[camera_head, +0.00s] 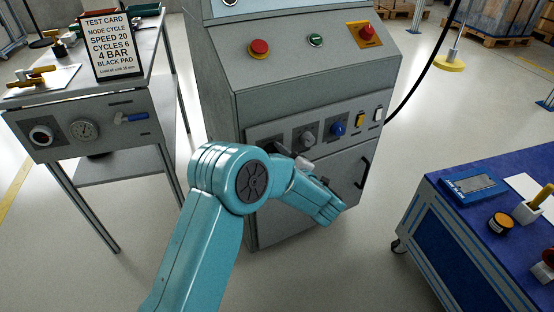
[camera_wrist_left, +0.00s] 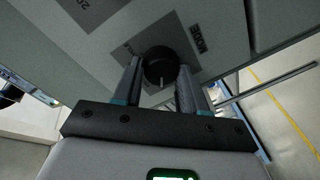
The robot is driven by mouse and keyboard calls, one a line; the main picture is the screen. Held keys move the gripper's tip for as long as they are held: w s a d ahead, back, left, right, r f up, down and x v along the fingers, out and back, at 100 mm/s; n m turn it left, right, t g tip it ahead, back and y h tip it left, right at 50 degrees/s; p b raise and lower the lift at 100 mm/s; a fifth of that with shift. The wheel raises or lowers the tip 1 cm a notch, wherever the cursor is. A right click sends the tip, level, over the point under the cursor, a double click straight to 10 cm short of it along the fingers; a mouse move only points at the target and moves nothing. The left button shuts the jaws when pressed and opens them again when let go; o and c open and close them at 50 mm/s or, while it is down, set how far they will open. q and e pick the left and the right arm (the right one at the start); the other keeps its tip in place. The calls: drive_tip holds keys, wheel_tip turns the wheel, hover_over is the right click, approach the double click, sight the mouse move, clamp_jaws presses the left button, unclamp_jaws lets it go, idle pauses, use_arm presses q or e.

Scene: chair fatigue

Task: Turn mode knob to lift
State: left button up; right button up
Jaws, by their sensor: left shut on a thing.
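The mode knob (camera_wrist_left: 160,65) is a round black knob on a dark grey label plate in the left wrist view. A pale pointer mark on it faces the gripper's palm. The word MODE reads beside it; another label word is partly covered by the knob and finger. My left gripper (camera_wrist_left: 158,84) has one finger on each side of the knob and is shut on it. In the head view my left gripper (camera_head: 284,152) is against the lower front panel of the grey machine (camera_head: 300,90), where the gripper and wrist largely hide the knob. My right gripper is not in view.
The panel also carries a grey knob (camera_head: 307,137), a blue knob (camera_head: 338,128), and yellow (camera_head: 360,119) and white (camera_head: 378,114) switches. A test card (camera_head: 108,45) on the left bench reads MODE CYCLE. A blue-topped cart (camera_head: 440,205) stands at right.

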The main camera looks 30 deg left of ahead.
use_arm(q)
drive_tip(key=shift+f, duration=0.1)
idle(0.4)
drive_tip(key=o, duration=1.1)
drive_tip(key=shift+c, duration=0.2)
drive_tip(key=shift+d, duration=0.1)
drive_tip(key=p+v, duration=0.3)
drive_tip(key=v, duration=1.3)
drive_tip(key=shift+p, duration=0.3)
